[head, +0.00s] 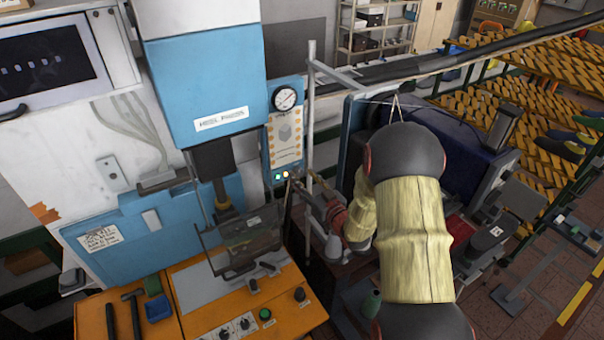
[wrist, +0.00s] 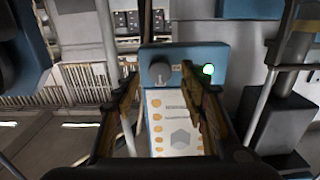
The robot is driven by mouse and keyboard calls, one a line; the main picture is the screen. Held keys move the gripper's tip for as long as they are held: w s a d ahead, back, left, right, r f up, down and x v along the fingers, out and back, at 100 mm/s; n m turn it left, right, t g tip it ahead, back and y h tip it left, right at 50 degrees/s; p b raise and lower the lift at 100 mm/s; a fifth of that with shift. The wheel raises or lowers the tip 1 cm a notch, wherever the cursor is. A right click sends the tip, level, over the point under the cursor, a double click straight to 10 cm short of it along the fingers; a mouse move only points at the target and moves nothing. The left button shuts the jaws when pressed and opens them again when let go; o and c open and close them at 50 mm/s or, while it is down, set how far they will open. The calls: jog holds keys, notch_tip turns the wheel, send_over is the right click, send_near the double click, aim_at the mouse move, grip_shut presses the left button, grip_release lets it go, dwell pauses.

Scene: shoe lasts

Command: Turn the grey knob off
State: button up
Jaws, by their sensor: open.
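The grey knob (wrist: 159,73) is on a blue control panel (wrist: 215,55) in the wrist view, to the left of a lit green lamp (wrist: 208,70). My gripper (wrist: 161,80) is open and empty, its two fingers pointing at the panel, one on each side of the knob in the picture. I cannot tell how far the tips are from the knob. In the head view my gripper (head: 296,182) is by the lower right of the blue panel (head: 269,120). The knob is too small or hidden there to make out.
A vertical grey post (head: 310,120) stands close beside my gripper. The blue heel press (head: 205,85) is left of the panel. Below is an orange console (head: 190,325) with black knobs and a green button (head: 265,314). Shoe racks (head: 540,95) stand at the right.

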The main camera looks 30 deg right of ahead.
jog(key=shift+w, duration=0.85)
jog(key=c, duration=0.3)
jog(key=c, duration=0.8)
grip_shut()
